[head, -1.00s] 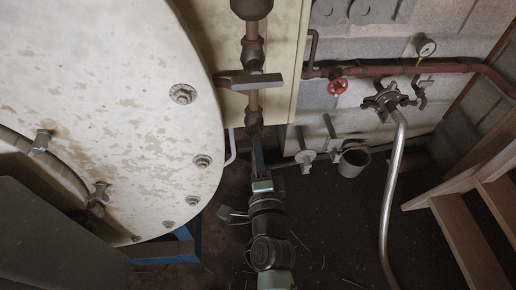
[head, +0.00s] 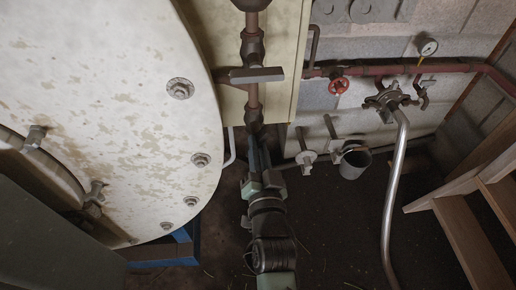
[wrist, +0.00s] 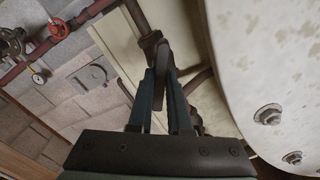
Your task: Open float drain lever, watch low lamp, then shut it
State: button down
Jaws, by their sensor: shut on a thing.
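My gripper (wrist: 163,85) is closed around a dark lever (wrist: 162,58) beside the pipe fitting, with one blue-grey finger on each side. In the head view my gripper (head: 259,152) reaches up to the lower fitting (head: 254,120) on the vertical rusty pipe; the held lever is mostly hidden there by the fingers and fitting. A grey horizontal bar (head: 257,75) crosses that pipe higher up. I cannot make out a low lamp in either view.
A large pale tank (head: 110,110) with bolts fills the left. A red handwheel (head: 338,85), a gauge (head: 428,47) and a bucket (head: 354,162) are at the right wall. A silver hose (head: 393,200) and wooden steps (head: 465,225) stand further right.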

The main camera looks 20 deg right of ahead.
jog(key=n+b, duration=0.2)
jog(key=n, duration=0.3)
dwell(0.5)
jog(key=c, duration=0.8)
grip_release()
jog(key=shift+c, duration=0.2)
jog(key=v, duration=1.3)
jog(key=shift+b, duration=0.3)
